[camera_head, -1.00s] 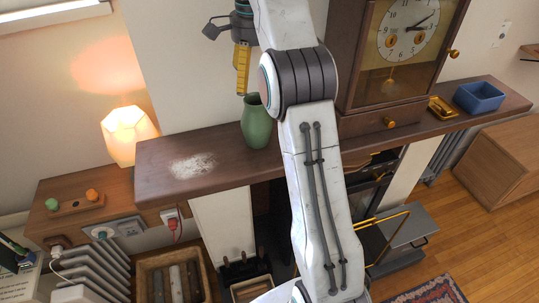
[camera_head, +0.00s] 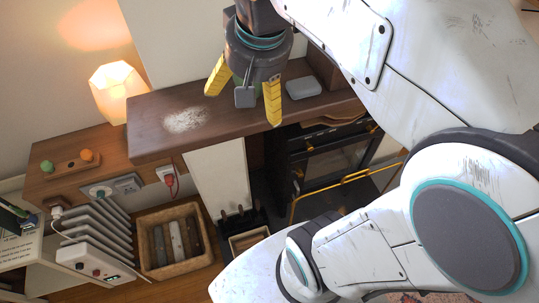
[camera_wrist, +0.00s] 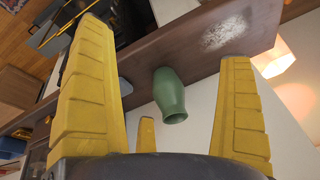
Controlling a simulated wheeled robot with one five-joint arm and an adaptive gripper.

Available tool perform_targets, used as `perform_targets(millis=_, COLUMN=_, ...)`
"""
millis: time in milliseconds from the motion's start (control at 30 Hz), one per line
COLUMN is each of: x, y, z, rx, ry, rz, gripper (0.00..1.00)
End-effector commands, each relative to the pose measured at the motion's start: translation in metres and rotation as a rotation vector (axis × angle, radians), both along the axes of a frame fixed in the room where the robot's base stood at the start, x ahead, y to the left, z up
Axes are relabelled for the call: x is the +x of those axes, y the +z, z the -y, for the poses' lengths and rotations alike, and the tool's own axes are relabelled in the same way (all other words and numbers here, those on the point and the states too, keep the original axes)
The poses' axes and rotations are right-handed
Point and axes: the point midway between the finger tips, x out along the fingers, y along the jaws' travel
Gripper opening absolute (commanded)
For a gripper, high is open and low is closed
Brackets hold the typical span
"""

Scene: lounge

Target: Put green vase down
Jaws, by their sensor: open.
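The green vase (camera_wrist: 168,94) shows in the wrist view, standing on the brown mantel shelf (camera_wrist: 150,50), its mouth towards the camera. In the head view my gripper hides nearly all of it. My gripper (camera_head: 241,108) is above the shelf (camera_head: 150,140) in the head view, its yellow fingers spread and pointing down. In the wrist view the vase appears in the gap between the open fingers, with clear space on both sides. Nothing is held.
A pale worn patch (camera_head: 186,120) marks the shelf left of my gripper. A small grey box (camera_head: 303,87) lies to the right. A lit lamp (camera_head: 118,88) stands at the left. A radiator (camera_head: 95,240) and a wooden crate (camera_head: 205,240) are below.

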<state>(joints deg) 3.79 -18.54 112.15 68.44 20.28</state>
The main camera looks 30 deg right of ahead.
Motion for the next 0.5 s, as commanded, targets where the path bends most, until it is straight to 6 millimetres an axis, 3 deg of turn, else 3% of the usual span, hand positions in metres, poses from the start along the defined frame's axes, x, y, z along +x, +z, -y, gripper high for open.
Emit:
perform_targets(millis=33, x=-0.014, y=-0.008, z=-0.004, rx=-0.014, ry=0.05, rz=0.016, gripper=0.97)
perform_targets(millis=200, x=-0.049, y=-0.037, z=-0.011, rx=-0.064, ry=0.204, rz=0.066, gripper=0.97)
perform_targets(millis=500, x=-0.084, y=-0.075, z=-0.017, rx=-0.123, ry=0.366, rz=0.119, gripper=0.97)
